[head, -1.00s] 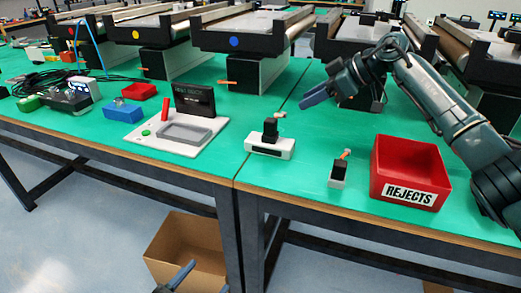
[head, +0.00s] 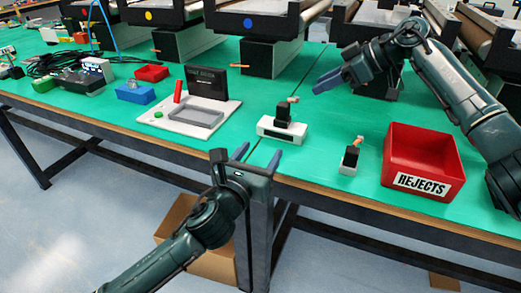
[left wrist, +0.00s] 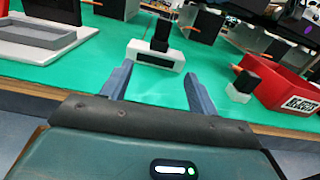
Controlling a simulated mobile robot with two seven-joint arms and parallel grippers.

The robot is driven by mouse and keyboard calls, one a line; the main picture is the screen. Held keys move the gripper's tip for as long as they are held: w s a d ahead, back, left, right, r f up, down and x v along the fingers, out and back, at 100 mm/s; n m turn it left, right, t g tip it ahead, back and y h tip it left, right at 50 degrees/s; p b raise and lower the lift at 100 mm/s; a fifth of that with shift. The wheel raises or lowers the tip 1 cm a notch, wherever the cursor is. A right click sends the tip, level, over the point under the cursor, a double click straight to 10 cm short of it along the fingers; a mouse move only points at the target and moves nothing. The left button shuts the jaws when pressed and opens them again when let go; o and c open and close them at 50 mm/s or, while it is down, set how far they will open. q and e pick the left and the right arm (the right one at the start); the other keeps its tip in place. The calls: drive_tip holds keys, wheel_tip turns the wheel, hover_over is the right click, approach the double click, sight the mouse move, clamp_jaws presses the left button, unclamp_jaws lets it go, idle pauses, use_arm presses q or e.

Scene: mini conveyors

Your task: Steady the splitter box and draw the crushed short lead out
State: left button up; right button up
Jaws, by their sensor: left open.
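The splitter box (head: 284,132), low and white with a dark front strip, sits on the green bench near its front edge. A black plug (head: 284,113) with a bent orange-brown stub stands upright on it; I take it for the crushed short lead. Both also show in the left wrist view, the box (left wrist: 156,58) ahead of the fingers and the plug (left wrist: 161,33) above it. My left gripper (head: 257,156) is open and empty at the bench's front edge, short of the box. My right gripper (head: 322,82) is behind and right of the box, apart from it; its finger gap is unclear.
A similar black-and-white plug piece (head: 349,160) stands right of the box, beside the red REJECTS bin (head: 429,184). A white test board (head: 160,117) with a grey tray is to the left. Conveyors line the back. Bench around the box is clear.

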sight(280, 122)
use_arm(q)
drive_tip(key=x, duration=1.3)
drive_tip(key=shift+w, duration=0.15)
drive_tip(key=shift+c, duration=0.4)
drive_tip(key=c, duration=1.2)
